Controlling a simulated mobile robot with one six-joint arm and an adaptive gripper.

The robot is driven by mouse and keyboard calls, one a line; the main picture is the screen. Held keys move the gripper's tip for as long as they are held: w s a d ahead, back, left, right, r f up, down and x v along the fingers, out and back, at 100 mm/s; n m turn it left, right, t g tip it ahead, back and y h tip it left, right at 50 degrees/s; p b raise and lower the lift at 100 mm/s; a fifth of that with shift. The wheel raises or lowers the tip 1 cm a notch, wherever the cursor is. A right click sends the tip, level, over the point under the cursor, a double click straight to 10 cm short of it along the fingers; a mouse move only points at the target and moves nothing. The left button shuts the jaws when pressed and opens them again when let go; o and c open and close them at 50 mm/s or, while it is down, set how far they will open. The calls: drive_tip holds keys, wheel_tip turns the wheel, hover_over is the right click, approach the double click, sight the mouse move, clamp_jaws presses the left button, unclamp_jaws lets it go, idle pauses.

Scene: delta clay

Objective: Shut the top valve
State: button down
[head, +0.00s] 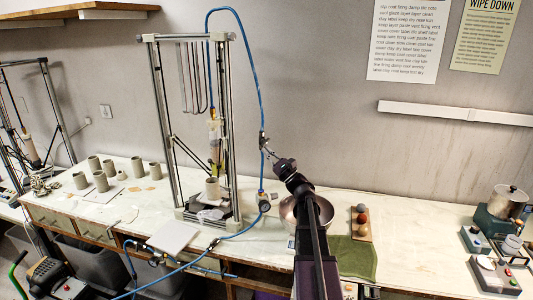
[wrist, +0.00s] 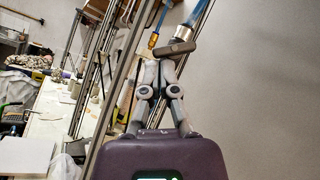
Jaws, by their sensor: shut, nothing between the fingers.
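The top valve (head: 262,138) sits inline on the blue hose, right of the tall metal frame in the head view. In the wrist view, the valve (wrist: 182,33) shows a silver body, and a dark grey lever-like part lies across the fingertips. My gripper (head: 271,154) is just below and right of the valve. In the wrist view, my gripper (wrist: 164,62) is shut and empty, with its fingertips at or very close to the dark part. I cannot tell whether they touch it. The fingertips partly hide what lies behind them.
The blue hose (head: 252,75) loops above the frame (head: 168,120) and runs down to a gauge (head: 264,206). A metal bowl (head: 326,212) and a board with clay balls (head: 361,235) are right of the frame. Grey cups (head: 100,181) stand left.

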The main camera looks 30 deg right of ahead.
drive_tip(key=shift+f, duration=0.15)
drive_tip(key=w+d+f+b+v, duration=0.1)
drive_tip(key=d+b+v, duration=0.1)
drive_tip(key=b+v, duration=0.6)
drive_tip(key=v, duration=0.4)
drive_tip(key=shift+d+b, duration=0.2)
drive_tip(key=shift+b, duration=0.15)
drive_tip(key=shift+w+f, duration=0.1)
drive_tip(key=shift+w, duration=0.05)
drive_tip(key=w+a+f+n+g+y, duration=0.15)
drive_tip(key=a+f+n+g, duration=0.5)
drive_tip(key=a, duration=0.65)
drive_tip(key=w+a+f+n+g+y, duration=0.1)
drive_tip(key=w+a+f+n+g, duration=0.1)
drive_tip(key=a+f+n+g, duration=0.8)
drive_tip(key=s+a+f+n+g+h, duration=0.1)
drive_tip(key=s+a+f+h, duration=0.15)
drive_tip(key=a, duration=0.35)
drive_tip(key=s+a+f+n+g+h, duration=0.1)
drive_tip(key=s+a+f+g, duration=0.2)
drive_tip(key=a, duration=0.4)
drive_tip(key=s+a+f+n+g+h, duration=0.2)
drive_tip(key=s+f+n+h, duration=0.4)
drive_tip(key=s+h, duration=0.3)
drive_tip(key=shift+f+n+g, duration=0.35)
drive_tip(key=shift+f+g, duration=0.1)
drive_tip(key=shift+f, duration=0.35)
